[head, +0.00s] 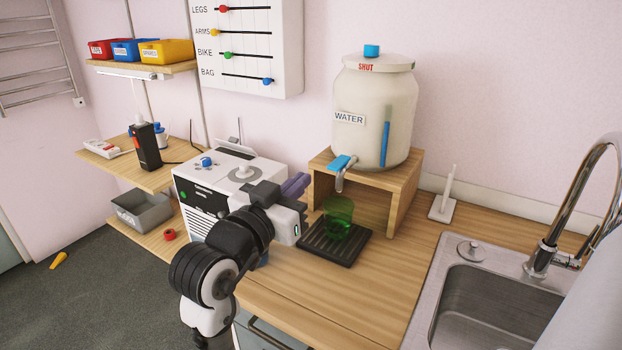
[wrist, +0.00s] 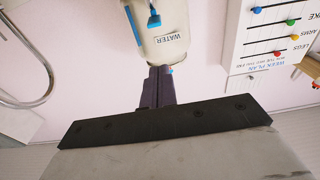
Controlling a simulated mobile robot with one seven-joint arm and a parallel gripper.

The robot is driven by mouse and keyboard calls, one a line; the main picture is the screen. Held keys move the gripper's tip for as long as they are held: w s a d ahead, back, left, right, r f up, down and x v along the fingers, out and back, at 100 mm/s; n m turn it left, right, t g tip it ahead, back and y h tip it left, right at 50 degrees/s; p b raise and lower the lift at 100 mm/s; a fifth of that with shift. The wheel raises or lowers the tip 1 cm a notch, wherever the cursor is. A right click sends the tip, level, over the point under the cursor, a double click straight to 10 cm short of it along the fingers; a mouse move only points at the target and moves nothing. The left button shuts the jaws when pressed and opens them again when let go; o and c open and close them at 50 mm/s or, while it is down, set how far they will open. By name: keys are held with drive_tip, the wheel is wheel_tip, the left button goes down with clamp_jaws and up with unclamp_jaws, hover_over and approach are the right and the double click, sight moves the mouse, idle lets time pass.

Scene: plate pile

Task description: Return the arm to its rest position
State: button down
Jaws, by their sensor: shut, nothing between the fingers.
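My gripper (head: 297,185) is raised over the counter, between the white machine and the water jar. Its purple fingers are together with nothing between them; they also show closed in the wrist view (wrist: 158,84). In the head view the green cup (head: 338,217) stands upright on the black ribbed tray (head: 352,254), to the right of my gripper and apart from it. The water jar (head: 398,105) stands on a wooden stand behind, with its blue-handled tap over the cup. The wrist view shows the jar (wrist: 172,22) upside down beyond the fingertips.
The white machine (head: 258,172) stands close behind and left of my gripper. A sink (head: 495,310) with a curved tap (head: 575,195) is at the right. Shelves with coloured bins (head: 125,50) and a black device (head: 146,147) are at the left. The front counter is clear.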

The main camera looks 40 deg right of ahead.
drive_tip(key=shift+s+a, duration=0.15)
drive_tip(key=shift+a, duration=0.25)
